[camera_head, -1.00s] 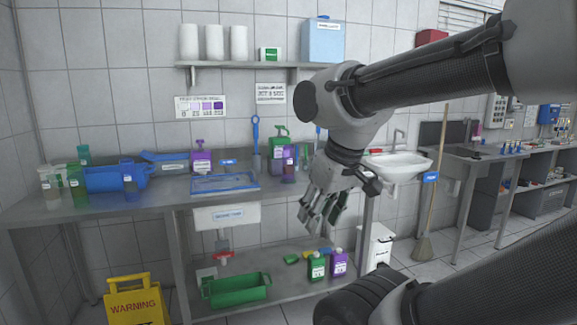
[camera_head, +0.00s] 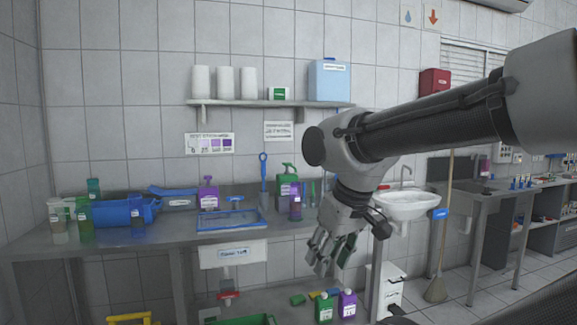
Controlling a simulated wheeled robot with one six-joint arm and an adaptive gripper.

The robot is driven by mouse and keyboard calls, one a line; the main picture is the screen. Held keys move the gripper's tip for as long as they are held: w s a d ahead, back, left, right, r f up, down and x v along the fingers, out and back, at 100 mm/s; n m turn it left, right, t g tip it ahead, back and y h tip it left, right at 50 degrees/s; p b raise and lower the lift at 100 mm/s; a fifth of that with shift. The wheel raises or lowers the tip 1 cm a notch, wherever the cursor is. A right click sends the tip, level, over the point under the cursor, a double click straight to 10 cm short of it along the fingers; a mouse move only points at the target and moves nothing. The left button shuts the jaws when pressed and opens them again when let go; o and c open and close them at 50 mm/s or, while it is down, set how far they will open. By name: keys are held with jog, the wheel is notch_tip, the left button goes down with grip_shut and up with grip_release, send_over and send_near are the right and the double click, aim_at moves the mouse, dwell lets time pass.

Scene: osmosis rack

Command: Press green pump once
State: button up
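The green pump bottle (camera_head: 287,183) stands upright at the back of the steel bench, its green pump head on top.
A purple pump bottle (camera_head: 208,193) stands further left, behind a blue tray (camera_head: 233,221). A blue bin (camera_head: 120,212) and several small bottles are at the left end. A sink (camera_head: 403,205) is to the right. Green (camera_head: 324,308) and purple (camera_head: 347,304) jugs stand on the lower shelf.

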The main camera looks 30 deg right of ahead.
grip_shut()
dwell(1.2)
